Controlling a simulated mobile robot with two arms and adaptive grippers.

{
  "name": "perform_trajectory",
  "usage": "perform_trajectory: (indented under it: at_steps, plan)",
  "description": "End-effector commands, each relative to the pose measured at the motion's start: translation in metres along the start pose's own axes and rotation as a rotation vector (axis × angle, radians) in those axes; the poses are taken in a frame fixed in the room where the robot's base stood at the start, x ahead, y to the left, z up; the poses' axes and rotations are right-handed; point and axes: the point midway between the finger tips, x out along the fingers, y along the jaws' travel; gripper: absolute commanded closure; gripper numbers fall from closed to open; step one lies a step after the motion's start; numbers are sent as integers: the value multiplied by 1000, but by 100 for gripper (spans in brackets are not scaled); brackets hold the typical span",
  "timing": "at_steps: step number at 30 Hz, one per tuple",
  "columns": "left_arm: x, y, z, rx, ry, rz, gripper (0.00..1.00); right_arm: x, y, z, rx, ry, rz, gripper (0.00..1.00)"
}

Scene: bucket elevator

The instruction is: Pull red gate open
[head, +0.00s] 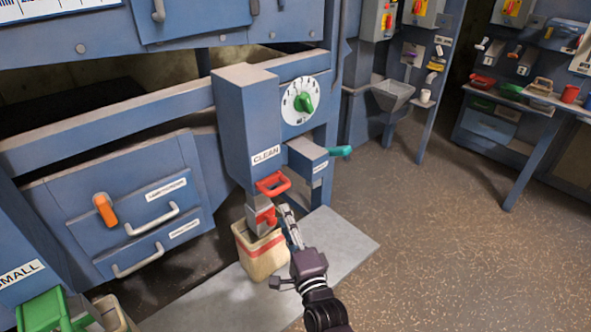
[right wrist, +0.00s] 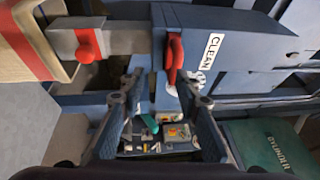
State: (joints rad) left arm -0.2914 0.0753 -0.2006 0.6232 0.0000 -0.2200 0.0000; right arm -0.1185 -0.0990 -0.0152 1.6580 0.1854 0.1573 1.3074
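The red gate handle (head: 273,184) is a red bar on the lower front of the blue box marked CLEAN; it also shows in the right wrist view (right wrist: 174,60). My right gripper (head: 284,210) is just below and right of it in the head view. In the right wrist view the gripper (right wrist: 163,92) is open, its fingers apart and empty. The handle's lower end appears between the fingertips, nearer the right finger; I cannot tell whether they touch. A grey spout (head: 254,212) with a red knob (head: 268,218) hangs below. My left gripper is not in view.
A beige bucket with a red band (head: 258,262) stands under the spout on a grey plate (head: 345,240). A teal handle (head: 341,151) sticks out right of the box. Above is a dial with a green knob (head: 304,102). The brown floor to the right is clear.

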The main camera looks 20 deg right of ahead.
Motion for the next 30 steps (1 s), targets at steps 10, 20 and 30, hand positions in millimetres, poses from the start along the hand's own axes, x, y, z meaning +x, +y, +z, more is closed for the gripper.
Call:
perform_trajectory:
  at_steps: [10,20,30]
  plan:
    - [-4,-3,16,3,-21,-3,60,34,-23,-4,48,11,-43,70]
    - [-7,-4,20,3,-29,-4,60,76,-22,-4,45,11,-40,70]
    - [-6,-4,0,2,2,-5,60,81,-22,-4,45,11,-39,70]
